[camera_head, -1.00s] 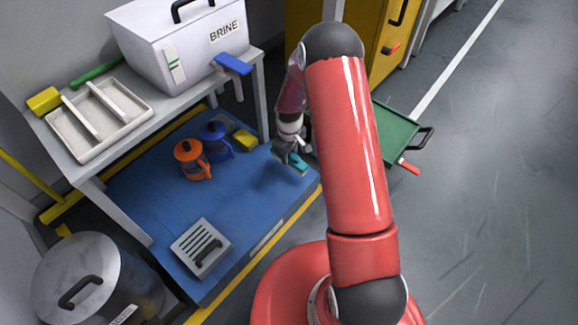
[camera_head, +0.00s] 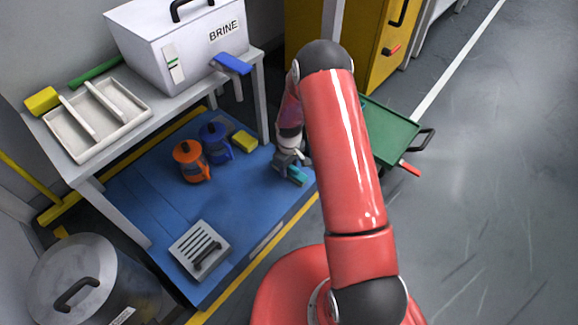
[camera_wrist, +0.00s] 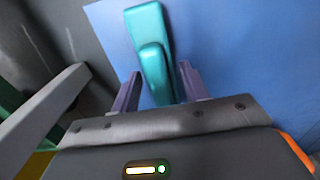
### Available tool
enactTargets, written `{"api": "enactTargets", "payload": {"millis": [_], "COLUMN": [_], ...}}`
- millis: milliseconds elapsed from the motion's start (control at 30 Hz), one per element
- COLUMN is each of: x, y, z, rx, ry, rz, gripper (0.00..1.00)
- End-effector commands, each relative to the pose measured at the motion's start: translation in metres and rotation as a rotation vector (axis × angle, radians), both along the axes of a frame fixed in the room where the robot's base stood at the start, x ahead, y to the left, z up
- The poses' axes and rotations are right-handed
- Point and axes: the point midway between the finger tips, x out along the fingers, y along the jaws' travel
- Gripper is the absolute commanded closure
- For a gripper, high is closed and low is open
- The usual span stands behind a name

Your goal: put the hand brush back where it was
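The teal hand brush (camera_wrist: 147,18) lies between the two fingers of my gripper (camera_wrist: 160,70) in the wrist view, its broad part pointing away from the palm. The fingers flank it closely and appear shut on it; a thin gap seems to show on the right side. In the head view my gripper (camera_head: 290,166) is low over the front right part of the blue mat (camera_head: 150,215), with the teal brush (camera_head: 298,176) at its fingertips. Whether the brush touches the mat cannot be told.
An orange jug (camera_head: 188,160), a blue jug (camera_head: 215,140) and a yellow block (camera_head: 244,141) stand farther back on the mat. A grated white tray (camera_head: 199,250) lies at its front left. A bench with a BRINE box (camera_head: 190,50) stands behind. A green cart (camera_head: 388,135) is at right.

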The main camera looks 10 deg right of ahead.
Motion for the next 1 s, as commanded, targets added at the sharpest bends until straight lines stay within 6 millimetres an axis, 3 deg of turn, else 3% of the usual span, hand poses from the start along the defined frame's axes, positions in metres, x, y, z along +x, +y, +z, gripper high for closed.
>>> {"api": "enactTargets", "payload": {"millis": [433,800,1000], "x": [0.001,0.001,0.000], "y": [0.000,0.000,0.000], "z": [0.009,0.084,0.114], "rx": [0.000,0.000,0.001], "ry": [-0.001,-0.004,-0.001], "rz": [0.000,0.000,0.000], "gripper": [0.48,0.48,0.48]}}
